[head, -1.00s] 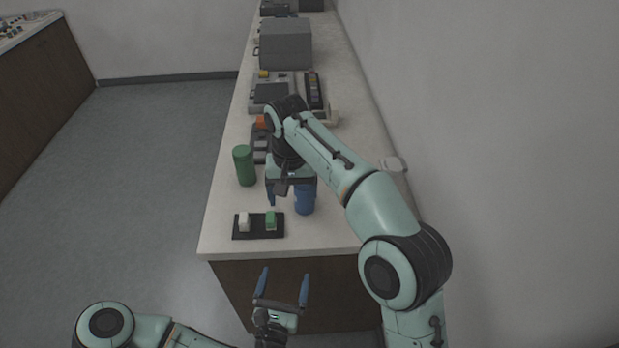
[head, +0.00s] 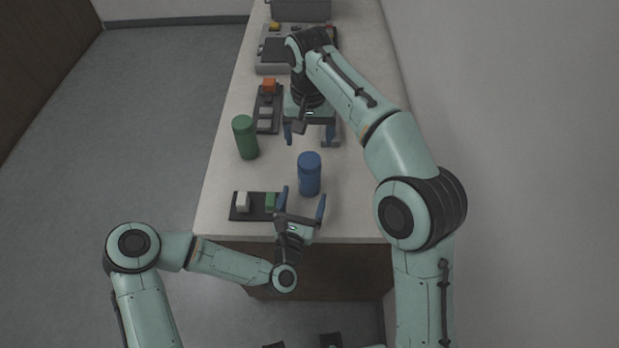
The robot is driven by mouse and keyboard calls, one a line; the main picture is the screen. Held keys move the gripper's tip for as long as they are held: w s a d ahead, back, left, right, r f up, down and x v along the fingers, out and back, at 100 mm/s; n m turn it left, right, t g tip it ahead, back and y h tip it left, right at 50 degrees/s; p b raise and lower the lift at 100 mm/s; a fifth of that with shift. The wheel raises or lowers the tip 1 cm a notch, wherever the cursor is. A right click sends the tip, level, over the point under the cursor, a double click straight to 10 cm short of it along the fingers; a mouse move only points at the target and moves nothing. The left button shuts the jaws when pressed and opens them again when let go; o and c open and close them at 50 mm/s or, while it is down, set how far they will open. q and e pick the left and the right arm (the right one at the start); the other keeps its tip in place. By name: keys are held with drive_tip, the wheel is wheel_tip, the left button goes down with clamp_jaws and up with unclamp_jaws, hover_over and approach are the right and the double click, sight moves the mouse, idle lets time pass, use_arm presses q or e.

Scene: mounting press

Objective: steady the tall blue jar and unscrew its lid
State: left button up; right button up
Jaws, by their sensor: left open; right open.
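The tall blue jar (head: 309,177) stands upright on the counter near its front end, with its blue lid (head: 309,158) on top. My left gripper (head: 302,203) is open just in front of the jar, its fingers pointing toward it; the fingertips look apart from the jar, though the exact gap is hard to tell. My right gripper (head: 309,138) is open and empty, pointing down, behind and above the jar in the picture.
A green jar (head: 245,138) stands left of the blue jar. A black tray (head: 238,213) with a white block (head: 243,202) and a green block (head: 270,202) lies at the front left. A dark rack (head: 262,124) with an orange block and grey pieces is behind. The wall bounds the right.

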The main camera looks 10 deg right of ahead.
sight(309, 160)
use_arm(q)
drive_tip(key=x, duration=0.7)
drive_tip(key=shift+w+d, duration=0.1)
drive_tip(key=shift+w, duration=0.15)
use_arm(e)
drive_tip(key=shift+w, duration=0.1)
use_arm(q)
drive_tip(key=shift+c, duration=0.2)
clamp_jaws()
use_arm(e)
drive_tip(key=m, duration=0.5)
drive_tip(key=shift+f+m, duration=0.4)
drive_tip(key=m, duration=0.4)
drive_tip(key=shift+f+m, duration=0.15)
drive_tip(key=shift+m, duration=0.15)
drive_tip(key=m, duration=0.2)
drive_tip(key=shift+m, duration=0.3)
drive_tip(key=m, duration=1.1)
drive_tip(key=r+m, duration=0.1)
drive_tip(key=m, duration=0.1)
drive_tip(key=shift+m, duration=0.4)
drive_tip(key=shift+f, duration=4)
